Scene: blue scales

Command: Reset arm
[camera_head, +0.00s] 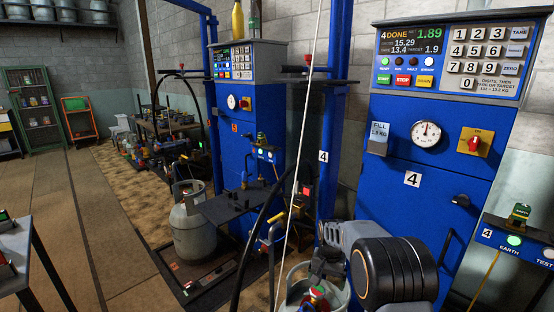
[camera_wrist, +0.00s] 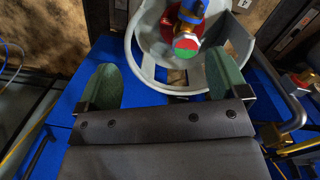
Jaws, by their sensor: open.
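My gripper (camera_wrist: 167,82) is open in the wrist view, its two green pads apart with nothing between them. Beyond the pads is a grey gas cylinder (camera_wrist: 146,62) with a ring-shaped collar. Its valve has a red and green cap (camera_wrist: 187,45) and a blue part above it. In the head view my arm reaches in at the bottom right, over the same cylinder (camera_head: 341,296), whose lower part is cut off by the frame. The blue scale cabinet 4 (camera_head: 390,220) stands behind; its display (camera_head: 410,42) reads "4 DONE" and 1.89.
A clamp holder marked EARTH (camera_head: 512,240) is at the right. A dark hose (camera_head: 262,215) and a pale cord (camera_head: 303,130) hang left of my arm. Another grey cylinder (camera_head: 188,225) stands by the neighbouring blue cabinet (camera_head: 240,120). Open floor (camera_head: 75,200) lies at the left.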

